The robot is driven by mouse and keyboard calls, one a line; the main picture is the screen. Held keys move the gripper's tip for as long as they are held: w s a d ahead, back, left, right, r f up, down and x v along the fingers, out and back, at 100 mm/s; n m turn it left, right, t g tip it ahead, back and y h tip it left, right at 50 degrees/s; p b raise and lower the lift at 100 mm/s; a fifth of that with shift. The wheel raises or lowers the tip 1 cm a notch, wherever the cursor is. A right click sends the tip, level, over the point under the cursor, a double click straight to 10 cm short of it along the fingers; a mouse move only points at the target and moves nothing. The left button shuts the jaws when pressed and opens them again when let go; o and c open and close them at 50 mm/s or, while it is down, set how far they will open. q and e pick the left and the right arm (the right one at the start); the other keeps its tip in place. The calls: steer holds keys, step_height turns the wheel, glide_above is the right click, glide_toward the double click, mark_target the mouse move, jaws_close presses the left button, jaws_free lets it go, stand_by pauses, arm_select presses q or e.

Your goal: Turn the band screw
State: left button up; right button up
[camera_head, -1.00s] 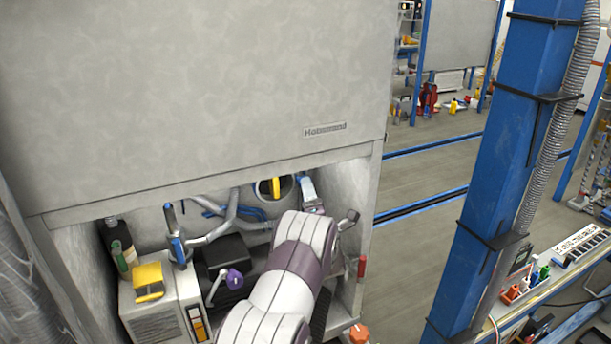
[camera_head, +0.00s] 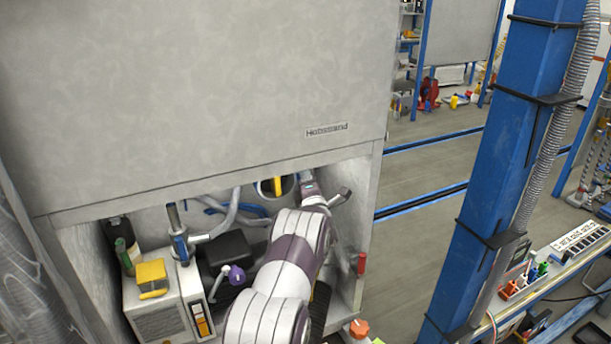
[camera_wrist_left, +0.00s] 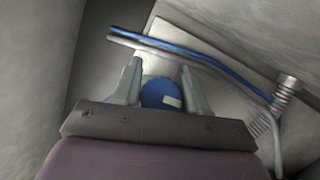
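In the left wrist view, the two grey fingers of my left gripper (camera_wrist_left: 160,68) stand apart, open. A round blue part (camera_wrist_left: 158,93) with a pale label shows between them; I cannot tell whether they touch it. A bent metal pipe with a blue stripe (camera_wrist_left: 195,58) runs past just beyond the fingertips. A ribbed metal fitting (camera_wrist_left: 288,88) is at its right end. I cannot make out the band screw for certain. In the head view, my white and purple arm reaches into the cabinet's open lower bay and its fingers cannot be made out. My right gripper is not in view.
The cabinet's large grey panel (camera_head: 200,90) hangs above the bay. Inside are a yellow piece in a round opening (camera_head: 277,186), a purple knob (camera_head: 237,275) and a box with a yellow item (camera_head: 152,277). A blue post (camera_head: 515,130) stands right.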

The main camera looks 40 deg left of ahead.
arm_select(q)
steer(key=shift+f+m+h, duration=0.15)
steer(key=shift+m+h, duration=0.35)
steer(key=shift+m, duration=0.1)
steer(key=o, duration=1)
steer(key=shift+c, duration=0.2)
steer(key=shift+d, duration=0.1)
steer(key=shift+s+d+f, duration=0.1)
steer(key=shift+s+d, duration=0.1)
steer(key=b+v, duration=0.3)
steer(key=v, duration=0.9)
steer(key=shift+r+b, duration=0.25)
steer(key=shift+b, duration=0.05)
steer(key=shift+d, duration=0.1)
